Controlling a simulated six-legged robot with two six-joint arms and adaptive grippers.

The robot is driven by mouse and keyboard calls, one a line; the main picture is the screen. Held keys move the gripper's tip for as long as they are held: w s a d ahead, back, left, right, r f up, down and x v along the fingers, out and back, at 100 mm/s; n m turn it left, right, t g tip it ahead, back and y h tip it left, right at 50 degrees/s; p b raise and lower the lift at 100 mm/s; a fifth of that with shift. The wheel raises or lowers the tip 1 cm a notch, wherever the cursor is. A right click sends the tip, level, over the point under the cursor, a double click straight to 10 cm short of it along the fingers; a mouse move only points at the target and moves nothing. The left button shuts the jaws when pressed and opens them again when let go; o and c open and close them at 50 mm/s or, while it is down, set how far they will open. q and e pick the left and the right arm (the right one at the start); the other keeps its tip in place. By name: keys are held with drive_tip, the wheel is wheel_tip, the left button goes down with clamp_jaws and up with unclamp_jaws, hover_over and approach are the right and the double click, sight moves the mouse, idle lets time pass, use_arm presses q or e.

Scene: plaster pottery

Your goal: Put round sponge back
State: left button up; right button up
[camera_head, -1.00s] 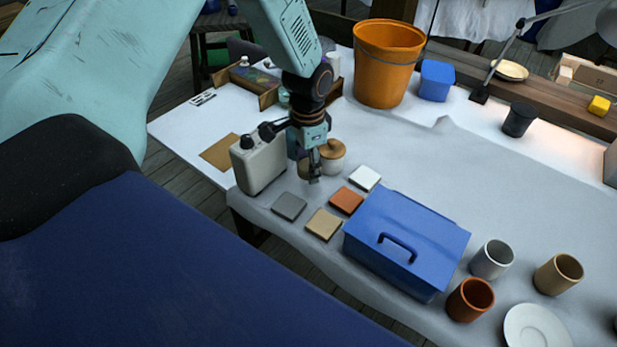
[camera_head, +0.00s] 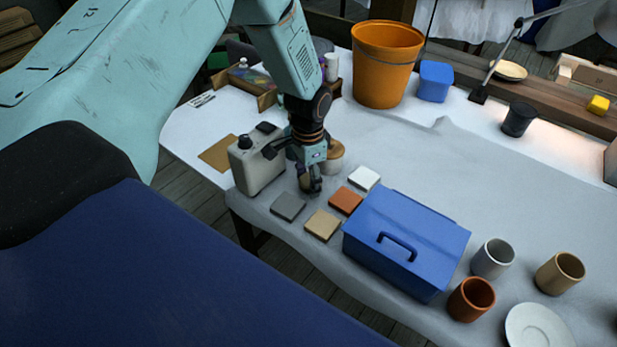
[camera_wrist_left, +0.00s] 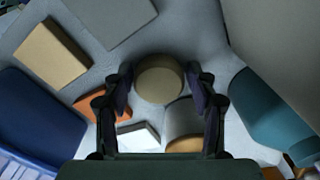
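The round sponge (camera_wrist_left: 159,77) is a short beige cylinder between my left gripper's fingertips in the left wrist view. My left gripper (camera_wrist_left: 160,82) is open around it, with one finger on each side and narrow gaps showing. In the head view the left gripper (camera_head: 310,186) points down at the table between the grey canister and the tiles. The sponge is mostly hidden behind the fingers there. My right gripper is not in view.
A lidded jar (camera_head: 333,159) stands close behind the gripper, and a pale canister (camera_head: 256,167) is to its left. Grey (camera_head: 288,207), tan (camera_head: 322,224), orange (camera_head: 346,201) and white tiles (camera_head: 364,178) lie in front and right. A blue toolbox (camera_head: 405,240) stands farther right.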

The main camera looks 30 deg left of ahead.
sight(308, 179)
use_arm(q)
drive_tip(key=shift+o, duration=1.2)
drive_tip(key=shift+w+d, duration=0.15)
drive_tip(key=shift+r, duration=0.2)
wheel_tip(308, 179, up, 12)
drive_tip(key=p, duration=0.1)
drive_tip(key=shift+p, duration=0.4)
